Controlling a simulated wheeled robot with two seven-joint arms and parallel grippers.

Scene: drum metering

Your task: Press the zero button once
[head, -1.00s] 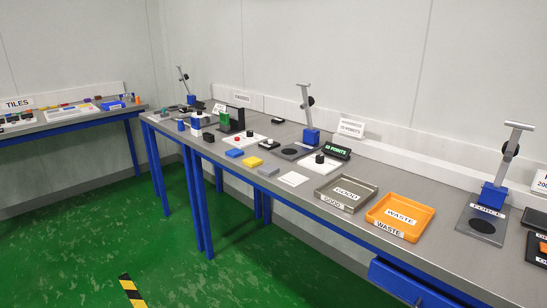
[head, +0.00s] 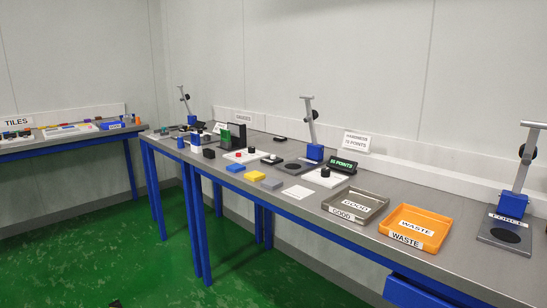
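No button that I can read as marked zero shows in the head view. A white plate with a red button (head: 239,154) lies on the long bench, left of the middle. A white plate with a black knob (head: 325,175) lies farther right, beside a black box with a lit green display (head: 344,165). The display's text is too small to read surely. Neither of my grippers is in view.
The long grey-topped bench (head: 450,197) runs along the wall. On it are blue, yellow (head: 254,176) and grey blocks, a metal GOOD tray (head: 334,211), an orange WASTE tray (head: 447,231) and blue-based stands (head: 315,152). A TILES bench is at left. Green floor in front is clear.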

